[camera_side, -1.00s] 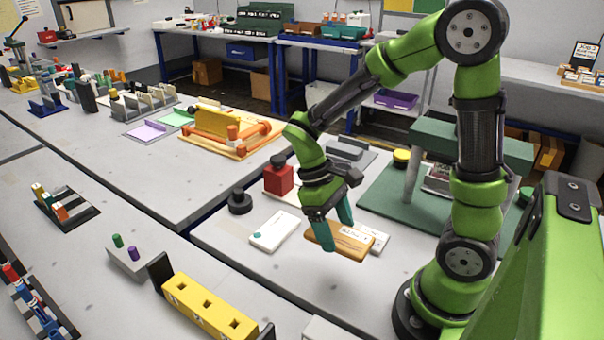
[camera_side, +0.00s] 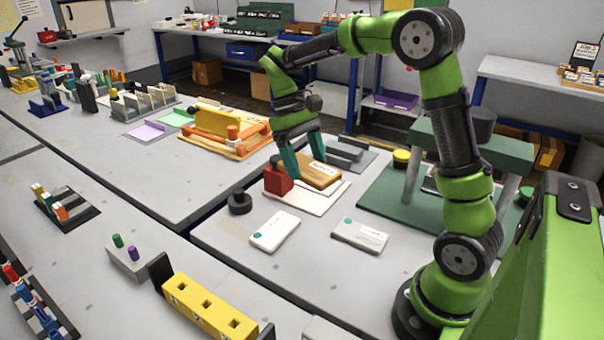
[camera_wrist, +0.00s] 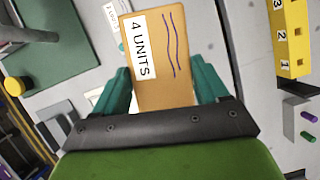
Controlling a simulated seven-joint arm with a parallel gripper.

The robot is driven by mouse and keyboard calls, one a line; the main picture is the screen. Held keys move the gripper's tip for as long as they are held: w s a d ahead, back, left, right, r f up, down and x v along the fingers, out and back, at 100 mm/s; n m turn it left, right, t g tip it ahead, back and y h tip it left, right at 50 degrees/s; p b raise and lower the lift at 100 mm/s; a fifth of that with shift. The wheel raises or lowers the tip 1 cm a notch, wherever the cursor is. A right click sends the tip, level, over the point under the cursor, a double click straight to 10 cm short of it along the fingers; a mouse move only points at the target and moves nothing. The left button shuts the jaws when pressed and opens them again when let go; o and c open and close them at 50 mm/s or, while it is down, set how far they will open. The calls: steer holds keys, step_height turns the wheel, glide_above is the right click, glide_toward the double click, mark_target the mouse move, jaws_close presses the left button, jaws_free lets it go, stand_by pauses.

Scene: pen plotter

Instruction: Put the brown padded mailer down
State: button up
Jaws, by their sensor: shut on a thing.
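The brown padded mailer (camera_side: 318,174) is between the teal fingers of my gripper (camera_side: 303,166), in the side view. In the wrist view the mailer (camera_wrist: 168,62) shows a white "4 UNITS" label and wavy purple lines, with my gripper's fingers (camera_wrist: 165,88) on both sides of it. My gripper is shut on it. The mailer is over or on the white plate (camera_side: 310,202) beside the red block (camera_side: 277,180); I cannot tell whether it touches the plate. The fingers hide part of it.
Two white labelled packets, a left one (camera_side: 274,231) and a right one (camera_side: 360,236), lie in front. A black ring (camera_side: 240,203) is left of the plate. A grey holder (camera_side: 350,152) stands behind, and a green mat (camera_side: 385,200) is to the right.

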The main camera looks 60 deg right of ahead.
steer(key=s+d+f+m, duration=0.2)
steer(key=s+d, duration=0.5)
steer(key=y, duration=0.1)
glide_above(420, 253)
steer(key=w, duration=0.1)
step_height(420, 253, down, 9)
step_height(420, 253, down, 3)
steer(key=shift+d+f, duration=0.1)
steer(key=shift+d, duration=0.05)
steer(key=shift+t, duration=0.3)
steer(key=shift+w+f, duration=0.15)
steer(key=shift+f, duration=2.15)
steer(key=shift+m, duration=0.3)
steer(key=o, duration=1)
steer(key=shift+f, duration=0.1)
steer(key=shift+o, duration=0.2)
